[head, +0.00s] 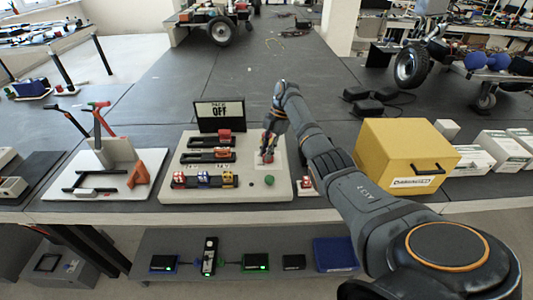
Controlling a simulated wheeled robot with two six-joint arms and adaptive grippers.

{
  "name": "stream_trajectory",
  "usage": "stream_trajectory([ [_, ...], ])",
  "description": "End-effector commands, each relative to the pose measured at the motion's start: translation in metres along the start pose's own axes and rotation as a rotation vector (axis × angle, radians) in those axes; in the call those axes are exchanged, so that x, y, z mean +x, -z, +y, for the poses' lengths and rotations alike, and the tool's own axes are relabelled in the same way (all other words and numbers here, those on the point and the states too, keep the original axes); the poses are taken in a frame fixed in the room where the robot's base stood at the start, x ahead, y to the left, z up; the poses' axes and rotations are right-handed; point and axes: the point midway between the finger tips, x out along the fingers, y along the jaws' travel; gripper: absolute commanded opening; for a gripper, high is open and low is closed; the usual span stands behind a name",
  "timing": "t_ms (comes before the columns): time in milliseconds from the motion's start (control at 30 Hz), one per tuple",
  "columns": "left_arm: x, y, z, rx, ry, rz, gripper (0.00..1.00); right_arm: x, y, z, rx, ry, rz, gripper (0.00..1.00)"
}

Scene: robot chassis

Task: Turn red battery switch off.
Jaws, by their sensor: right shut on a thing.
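The red battery switch (265,153) stands on the right part of a pale control board on the bench; only a little of its red shows under my fingers. My right gripper (268,143) points down over it and is shut on it. How far the switch is turned is hidden. A small black sign (220,115) at the back of the board (237,191) reads "OFF" under a smaller word. My left gripper is not in view.
The board also carries red and yellow parts on black strips and a green button (269,180). A yellow box (405,155) stands to the right, behind my right arm. A white board with a red-handled lever and orange handle (148,163) is at left.

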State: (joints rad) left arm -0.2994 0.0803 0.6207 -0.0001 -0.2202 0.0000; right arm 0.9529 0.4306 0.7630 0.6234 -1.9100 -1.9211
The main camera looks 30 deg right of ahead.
Motion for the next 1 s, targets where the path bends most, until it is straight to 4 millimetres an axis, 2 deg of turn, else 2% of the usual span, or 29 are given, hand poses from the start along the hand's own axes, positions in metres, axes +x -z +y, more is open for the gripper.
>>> stream_trajectory([
  [300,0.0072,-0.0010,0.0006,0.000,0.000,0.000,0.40,-0.0002,0.0002,0.0001,-0.093,0.035,-0.001,0.00],
  [800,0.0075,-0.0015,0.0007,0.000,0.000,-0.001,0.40,-0.0009,0.0001,-0.0002,-0.108,0.041,-0.002,0.00],
  [833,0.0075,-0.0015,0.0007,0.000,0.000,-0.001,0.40,-0.0009,0.0001,-0.0002,-0.108,0.041,-0.002,0.18],
  [1000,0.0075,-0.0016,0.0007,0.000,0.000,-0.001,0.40,-0.0007,0.0000,-0.0004,-0.107,0.042,-0.001,0.38],
])
